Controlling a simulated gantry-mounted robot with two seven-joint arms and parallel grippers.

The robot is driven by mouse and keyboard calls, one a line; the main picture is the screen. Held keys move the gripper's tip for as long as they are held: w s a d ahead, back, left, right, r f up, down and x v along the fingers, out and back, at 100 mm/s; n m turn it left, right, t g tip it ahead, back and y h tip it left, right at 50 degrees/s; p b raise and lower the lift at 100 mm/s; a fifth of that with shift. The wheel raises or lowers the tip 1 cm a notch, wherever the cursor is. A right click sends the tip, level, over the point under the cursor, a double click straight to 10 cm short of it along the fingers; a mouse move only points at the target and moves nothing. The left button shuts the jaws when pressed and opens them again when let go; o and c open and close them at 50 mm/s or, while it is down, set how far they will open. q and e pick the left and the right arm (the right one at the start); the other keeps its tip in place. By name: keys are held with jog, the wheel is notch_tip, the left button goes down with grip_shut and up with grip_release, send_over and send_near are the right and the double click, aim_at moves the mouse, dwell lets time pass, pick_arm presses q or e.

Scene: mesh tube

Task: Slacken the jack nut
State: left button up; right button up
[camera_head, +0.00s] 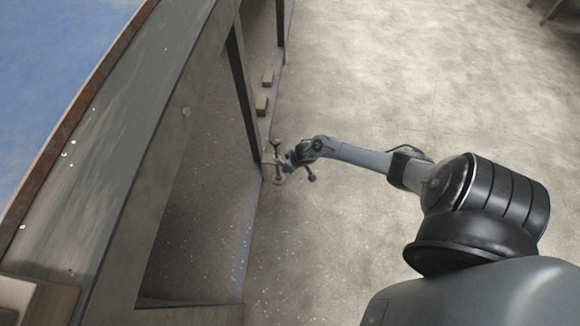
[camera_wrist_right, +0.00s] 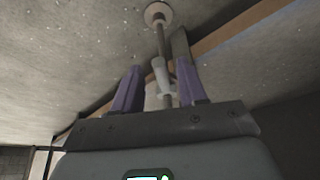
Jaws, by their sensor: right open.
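The jack is a thin threaded rod (camera_wrist_right: 161,40) with a round disc foot (camera_wrist_right: 158,14) in the right wrist view. A pale nut (camera_wrist_right: 160,74) with stubby arms sits on the rod. My right gripper (camera_wrist_right: 160,84) is open; its two purple fingers appear on either side of the nut and rod. I cannot tell whether a finger touches the nut. In the head view my right gripper (camera_head: 284,162) is small and beside the jack (camera_head: 278,180), at the lower edge of the big frame. My left gripper is not in view.
A large metal-framed structure (camera_head: 150,140) with a blue mesh or panel (camera_head: 50,40) fills the left. Small wooden blocks (camera_head: 262,104) lie along its foot beyond the jack. The concrete floor (camera_head: 440,80) to the right is clear.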

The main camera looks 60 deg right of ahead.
grip_shut()
dwell(0.3)
